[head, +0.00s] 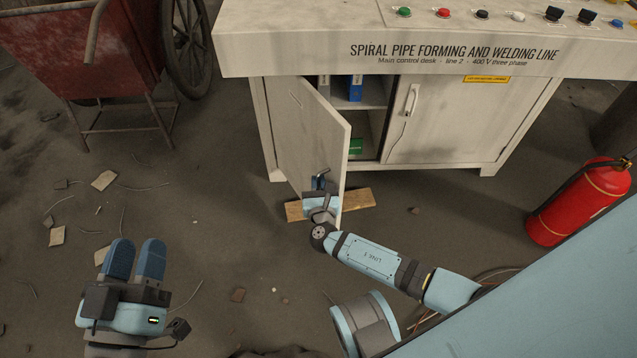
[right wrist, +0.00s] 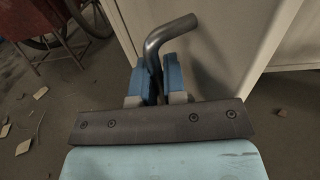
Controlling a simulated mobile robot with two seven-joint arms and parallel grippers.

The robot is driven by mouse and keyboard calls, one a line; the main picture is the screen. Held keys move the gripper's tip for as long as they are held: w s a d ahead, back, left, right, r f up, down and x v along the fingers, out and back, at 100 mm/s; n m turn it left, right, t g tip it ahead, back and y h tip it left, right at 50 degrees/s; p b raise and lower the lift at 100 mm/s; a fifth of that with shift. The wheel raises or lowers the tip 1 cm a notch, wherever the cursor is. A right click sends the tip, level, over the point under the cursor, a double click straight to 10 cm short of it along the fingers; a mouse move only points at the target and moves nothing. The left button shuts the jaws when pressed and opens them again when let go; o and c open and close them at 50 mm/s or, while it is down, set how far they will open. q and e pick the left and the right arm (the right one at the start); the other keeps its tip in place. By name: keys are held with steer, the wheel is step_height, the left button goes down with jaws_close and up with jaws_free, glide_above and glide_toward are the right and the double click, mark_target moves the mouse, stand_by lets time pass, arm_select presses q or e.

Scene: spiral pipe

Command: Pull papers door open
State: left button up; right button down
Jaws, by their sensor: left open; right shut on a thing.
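The papers door (head: 308,135) is the left door of the pale control desk. It stands swung well out, showing shelves with a blue binder (head: 355,88) and a green item (head: 355,147). My right gripper (head: 319,186) is at the door's lower free edge. In the right wrist view, my right gripper (right wrist: 158,80) has its blue fingers shut on the dark bent door handle (right wrist: 165,35), with the door (right wrist: 215,60) close behind. My left gripper (head: 136,258) is open and empty above the floor at lower left, far from the door.
The desk's right door (head: 440,120) is shut. A wooden board (head: 357,198) lies on the floor by the open door. A red cart (head: 85,45) stands at left, a fire extinguisher (head: 577,200) at right. Scraps and wires litter the otherwise open floor.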

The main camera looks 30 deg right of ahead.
steer(key=shift+a, duration=0.2)
stand_by(0.3)
steer(key=c, duration=1.5)
jaws_free()
